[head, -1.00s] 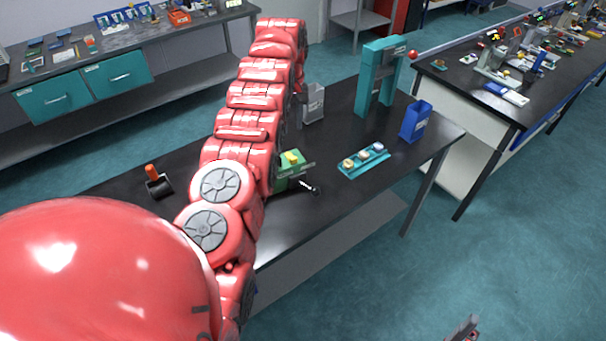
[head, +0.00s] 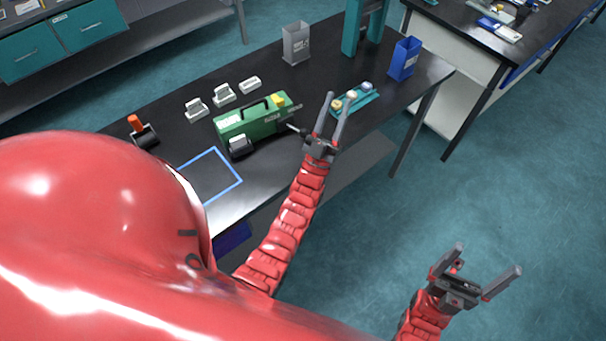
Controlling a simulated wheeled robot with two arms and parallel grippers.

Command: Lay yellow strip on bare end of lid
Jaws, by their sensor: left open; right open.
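A green box-like unit (head: 250,120) with a dark handle on top stands on the black bench. A small yellow piece (head: 279,100) sits on top of its right end; I cannot tell if it is the strip. I cannot make out a separate lid or its bare end at this size. My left gripper (head: 338,97) is open and looks empty, its fingers pointing away just right of the green unit and overlapping the teal tray (head: 365,106) in the picture. My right gripper (head: 489,257) is open and empty, over the floor right of the bench.
The teal tray holds several small round pieces. White blocks (head: 224,94) stand behind the green unit. A grey bin (head: 297,45), a blue bin (head: 404,60) and a teal frame (head: 352,28) stand farther back. A blue-outlined square (head: 209,177) and an orange-handled roller (head: 142,131) lie left.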

